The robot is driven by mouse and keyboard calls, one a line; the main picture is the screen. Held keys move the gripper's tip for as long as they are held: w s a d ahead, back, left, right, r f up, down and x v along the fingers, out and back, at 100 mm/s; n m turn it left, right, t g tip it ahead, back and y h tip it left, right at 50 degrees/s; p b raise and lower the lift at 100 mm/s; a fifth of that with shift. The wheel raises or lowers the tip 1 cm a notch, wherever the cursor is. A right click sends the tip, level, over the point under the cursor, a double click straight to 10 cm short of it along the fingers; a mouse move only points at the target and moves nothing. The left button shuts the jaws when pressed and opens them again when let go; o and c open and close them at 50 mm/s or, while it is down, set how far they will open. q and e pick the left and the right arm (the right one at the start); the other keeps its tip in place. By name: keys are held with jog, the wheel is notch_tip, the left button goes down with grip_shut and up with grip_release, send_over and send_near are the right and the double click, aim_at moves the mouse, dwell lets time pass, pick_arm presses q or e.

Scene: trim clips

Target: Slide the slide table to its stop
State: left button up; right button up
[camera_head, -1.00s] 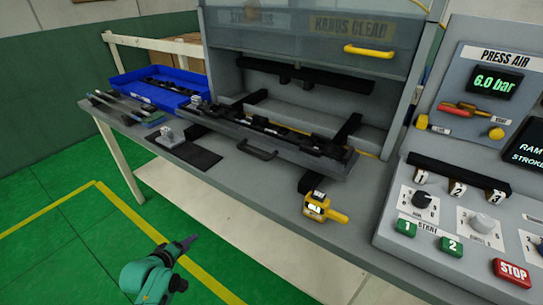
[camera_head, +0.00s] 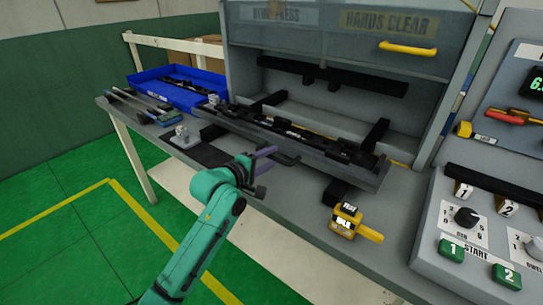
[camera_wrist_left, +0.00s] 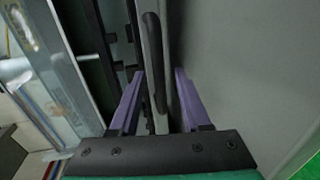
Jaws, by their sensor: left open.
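The slide table (camera_head: 335,168) is a long grey carriage in front of the press opening, with a dark trim strip along its top. Its dark handle sticks out at the front and shows in the left wrist view (camera_wrist_left: 152,50). My left gripper (camera_head: 271,160) is at this handle, open, with purple fingers. In the left wrist view my left gripper (camera_wrist_left: 159,76) has one finger on each side of the handle bar, with gaps showing. The gripper hides part of the handle in the head view. My right gripper is not in view.
A blue tray (camera_head: 205,84) with dark parts stands at the back left. A yellow-handled device (camera_head: 352,222) sits at the bench's front edge. A control panel with green buttons (camera_head: 451,250) is at the right. The press guard with its yellow handle (camera_head: 408,48) is raised above.

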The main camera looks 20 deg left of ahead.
pick_arm(q)
jog(key=shift+w+d+f, duration=0.1)
jog(key=shift+w+d, duration=0.2)
jog(key=shift+w, duration=0.2)
grip_shut()
jog(key=shift+f, duration=0.1)
dwell(1.0)
